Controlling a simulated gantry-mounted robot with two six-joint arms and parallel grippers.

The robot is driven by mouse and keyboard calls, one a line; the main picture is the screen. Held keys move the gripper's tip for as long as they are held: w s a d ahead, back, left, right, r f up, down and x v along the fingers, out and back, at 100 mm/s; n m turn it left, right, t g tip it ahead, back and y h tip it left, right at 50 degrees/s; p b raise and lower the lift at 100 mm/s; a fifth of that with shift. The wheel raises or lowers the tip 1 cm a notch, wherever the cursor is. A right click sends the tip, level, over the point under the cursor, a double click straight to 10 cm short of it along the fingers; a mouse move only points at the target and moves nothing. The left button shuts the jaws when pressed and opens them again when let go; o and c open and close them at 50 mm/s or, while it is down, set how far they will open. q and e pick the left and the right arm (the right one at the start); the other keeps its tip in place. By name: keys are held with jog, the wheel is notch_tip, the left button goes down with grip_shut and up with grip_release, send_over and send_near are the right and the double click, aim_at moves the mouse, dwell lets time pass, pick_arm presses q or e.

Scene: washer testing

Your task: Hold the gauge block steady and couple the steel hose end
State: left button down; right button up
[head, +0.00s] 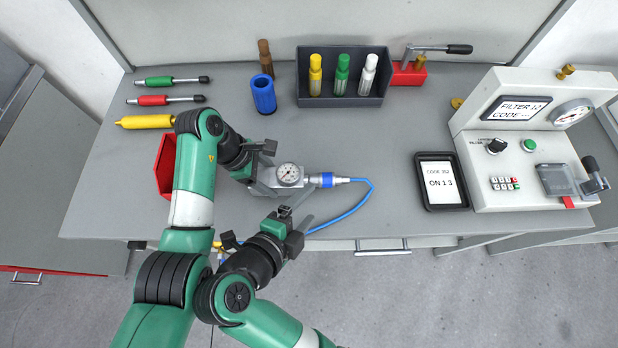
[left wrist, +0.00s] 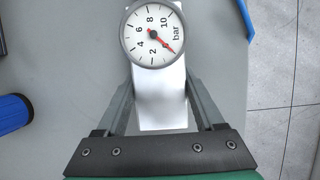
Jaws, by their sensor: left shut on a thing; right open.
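The gauge block (head: 262,190) is a silver body with a round white dial (head: 289,175) near the table's front edge. My left gripper (head: 264,172) is shut on it; the left wrist view shows the block (left wrist: 160,103) between the two fingers, with its bar dial (left wrist: 152,34) facing the camera. The steel hose end (head: 341,180) lies in line with the block's right side, at a blue collar (head: 326,180); I cannot tell whether it is locked. Its blue hose (head: 366,198) curves back under my right gripper (head: 294,216), which is open and empty, below the block.
A tablet (head: 442,182) and a test unit (head: 535,140) stand at right. A dark tray (head: 342,99) with several coloured bottles and a blue cylinder (head: 263,95) stand behind. A red bin (head: 165,166) is at left. The table between hose and tablet is clear.

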pick_arm(q)
grip_release()
jog(key=v, duration=0.5)
jog(key=shift+w+r, duration=0.1)
jog(key=a, duration=1.2)
